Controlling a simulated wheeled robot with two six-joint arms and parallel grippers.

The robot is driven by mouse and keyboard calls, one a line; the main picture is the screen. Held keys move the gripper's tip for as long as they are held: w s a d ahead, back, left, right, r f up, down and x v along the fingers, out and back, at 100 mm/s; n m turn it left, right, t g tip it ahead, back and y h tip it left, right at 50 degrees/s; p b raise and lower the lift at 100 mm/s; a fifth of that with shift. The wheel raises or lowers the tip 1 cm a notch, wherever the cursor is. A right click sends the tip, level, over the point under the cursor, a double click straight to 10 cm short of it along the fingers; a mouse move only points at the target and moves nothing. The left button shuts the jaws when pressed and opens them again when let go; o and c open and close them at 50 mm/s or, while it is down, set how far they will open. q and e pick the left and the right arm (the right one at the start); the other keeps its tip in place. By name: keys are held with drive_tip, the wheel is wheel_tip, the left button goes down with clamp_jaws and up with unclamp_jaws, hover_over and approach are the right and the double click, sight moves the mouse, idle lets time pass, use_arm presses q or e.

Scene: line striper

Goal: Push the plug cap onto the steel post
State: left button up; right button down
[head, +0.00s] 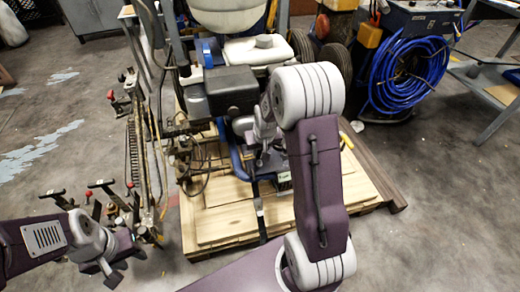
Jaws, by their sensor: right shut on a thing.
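The line striper (235,85) stands on a wooden pallet, with its engine and dark box facing me. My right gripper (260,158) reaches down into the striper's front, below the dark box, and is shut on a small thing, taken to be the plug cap. The cap is too small to make out. The steel post cannot be told apart among the parts there, and my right arm covers part of that area. My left gripper (122,268) is at the lower left, open and empty, away from the striper's engine, over the floor.
The pallet (225,222) lies on the concrete floor. Levers, hoses and a spring (133,150) crowd the striper's left side. A coiled blue hose (408,75) hangs at the back right, and a metal table (490,80) stands at the right edge. The right floor is clear.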

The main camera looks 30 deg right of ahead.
sight(260, 161)
drive_tip(key=shift+f+b, duration=1.05)
drive_tip(key=shift+f, duration=0.75)
idle(0.6)
drive_tip(key=c, duration=0.8)
unclamp_jaws()
drive_tip(key=p+v, duration=0.6)
drive_tip(key=v, duration=0.1)
drive_tip(key=shift+r+p, duration=0.1)
drive_tip(key=shift+p, duration=0.2)
